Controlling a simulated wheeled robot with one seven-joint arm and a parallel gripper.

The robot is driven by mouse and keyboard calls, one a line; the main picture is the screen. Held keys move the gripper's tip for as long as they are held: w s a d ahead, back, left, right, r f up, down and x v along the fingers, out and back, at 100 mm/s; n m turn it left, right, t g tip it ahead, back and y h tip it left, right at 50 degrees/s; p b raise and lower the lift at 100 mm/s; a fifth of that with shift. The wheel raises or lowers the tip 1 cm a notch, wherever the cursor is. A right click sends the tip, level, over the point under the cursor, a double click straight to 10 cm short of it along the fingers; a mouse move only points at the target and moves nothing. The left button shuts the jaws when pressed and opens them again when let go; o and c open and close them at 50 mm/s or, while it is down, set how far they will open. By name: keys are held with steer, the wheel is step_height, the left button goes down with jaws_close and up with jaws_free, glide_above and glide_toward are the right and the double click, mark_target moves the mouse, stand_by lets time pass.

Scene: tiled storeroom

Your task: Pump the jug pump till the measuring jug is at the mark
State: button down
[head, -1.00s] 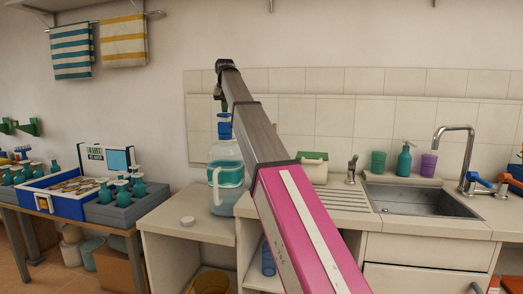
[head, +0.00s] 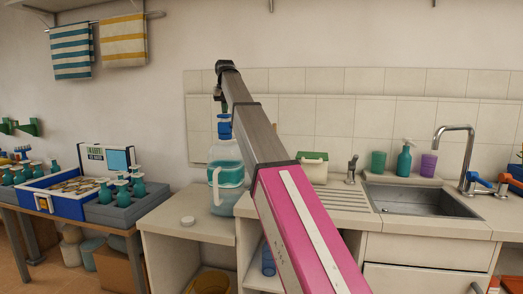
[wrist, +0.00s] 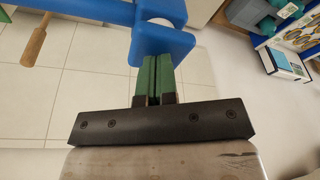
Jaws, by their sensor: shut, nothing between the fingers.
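In the wrist view the blue pump head (wrist: 168,48) has an arm reaching left. My gripper (head: 219,104) points down just above the pump. Its green fingers (wrist: 157,62) are shut together and empty, right at the pump head. I cannot tell whether they touch it. I cannot make out a separate measuring jug or its mark; my arm covers part of the counter.
A cream container (head: 313,168) stands behind the drainboard. The sink (head: 425,202) is to the right. A table with a blue-edged box (head: 48,203) and pump bottles is to the left.

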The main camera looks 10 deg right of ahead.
steer(key=shift+r, duration=0.7)
steer(key=shift+f, duration=0.15)
